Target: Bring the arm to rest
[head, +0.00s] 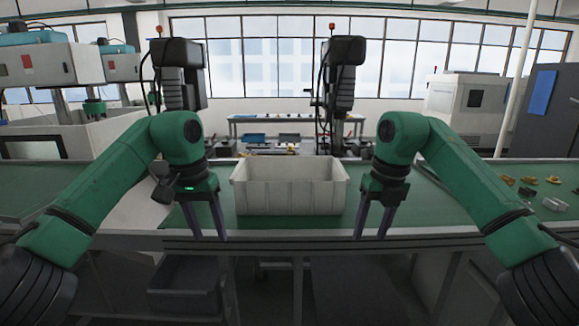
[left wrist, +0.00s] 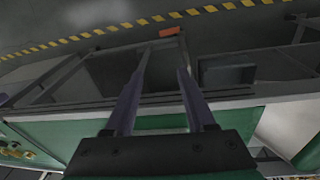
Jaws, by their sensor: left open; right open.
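My left gripper (head: 206,220) hangs pointing down at the near edge of the green-topped bench, left of a white bin. Its two fingers are apart with nothing between them; they also show in the left wrist view (left wrist: 165,85), over the bench edge and the floor. My right gripper (head: 374,221) hangs pointing down at the same edge, right of the bin. Its fingers are apart and empty. Both arms are bent and look roughly mirrored.
The white bin (head: 290,198) stands on the green bench top (head: 440,205) between the grippers; its inside floor is hidden. Several small metal and brass parts (head: 530,191) lie at the right of the bench. Dark shelves show below the bench edge. Machines stand behind.

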